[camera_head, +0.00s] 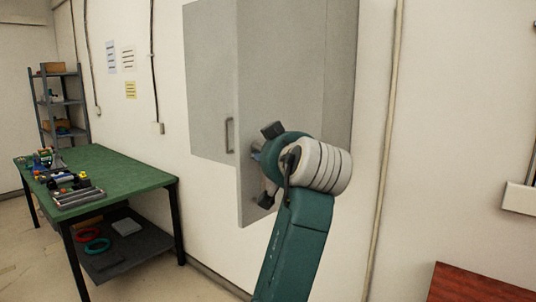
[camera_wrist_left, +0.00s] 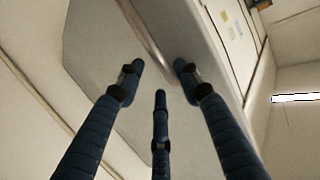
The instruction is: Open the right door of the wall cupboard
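The grey wall cupboard hangs at the centre of the head view. Its left door (camera_head: 207,80) is flat and closed, with a bar handle (camera_head: 229,135). The right door (camera_head: 280,70) stands swung outward, its free edge toward me and its outer face to the right. My left gripper (camera_head: 268,165) is at the lower part of this face, near the free edge, fingers spread. In the left wrist view my left gripper (camera_wrist_left: 159,78) has three fingers apart before a grey panel (camera_wrist_left: 95,40); a bar handle (camera_wrist_left: 147,38) ends near the fingertips. Contact cannot be told. My right gripper is out of view.
A green-topped workbench (camera_head: 120,166) with tools stands at the left, a metal shelf (camera_head: 62,105) behind it. A conduit (camera_head: 388,130) runs down the wall right of the cupboard. A red-brown surface (camera_head: 475,285) is at bottom right.

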